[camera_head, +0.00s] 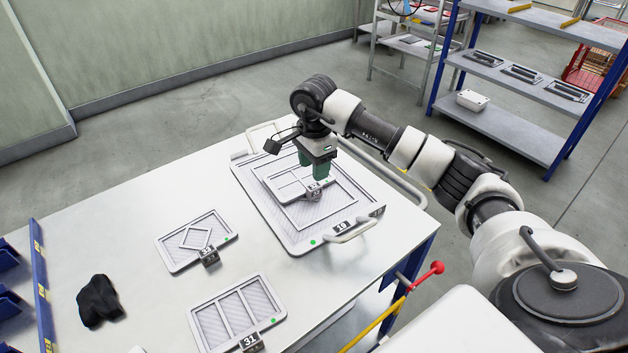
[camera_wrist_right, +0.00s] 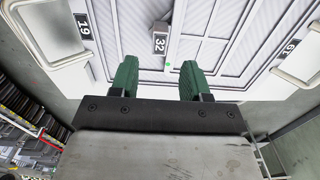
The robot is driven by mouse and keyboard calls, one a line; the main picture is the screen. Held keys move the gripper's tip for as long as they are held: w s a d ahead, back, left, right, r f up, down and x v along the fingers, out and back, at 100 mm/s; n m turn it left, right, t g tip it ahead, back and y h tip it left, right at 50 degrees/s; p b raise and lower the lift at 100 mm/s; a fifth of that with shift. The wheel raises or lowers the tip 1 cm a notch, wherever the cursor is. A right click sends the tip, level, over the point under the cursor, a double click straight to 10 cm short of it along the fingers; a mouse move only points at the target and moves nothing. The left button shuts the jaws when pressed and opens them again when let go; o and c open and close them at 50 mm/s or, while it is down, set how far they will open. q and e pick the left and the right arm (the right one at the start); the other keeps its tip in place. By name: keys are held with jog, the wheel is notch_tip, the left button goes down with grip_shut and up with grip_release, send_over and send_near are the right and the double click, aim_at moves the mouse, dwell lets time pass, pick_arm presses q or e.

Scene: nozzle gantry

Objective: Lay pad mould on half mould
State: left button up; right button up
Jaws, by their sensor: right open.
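A large grey mould plate tagged 19 (camera_head: 262,212) with wire handles lies on the white table. A smaller grey mould tagged 32 (camera_head: 286,188), with dividing bars, lies on it, inside its raised frame. No label says which is the pad mould or the half mould. My right gripper (camera_head: 312,166) is over the tag edge of mould 32, with its green fingers apart and nothing held. In the right wrist view, the 32 tag (camera_wrist_right: 160,43) shows between the open fingers (camera_wrist_right: 157,78). I cannot tell whether the fingers touch it. My left gripper is not in view.
Mould 33 (camera_head: 181,256) with a diamond frame and mould 31 (camera_head: 207,327) with long slots lie nearer on the table. A black cloth (camera_head: 99,300) and blue bins (camera_head: 8,303) are at the left. A blue rack (camera_head: 510,130) stands behind at right. The table's far left is clear.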

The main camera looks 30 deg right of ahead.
notch_tip(320, 180, up, 6)
jog(key=shift+f, duration=0.1)
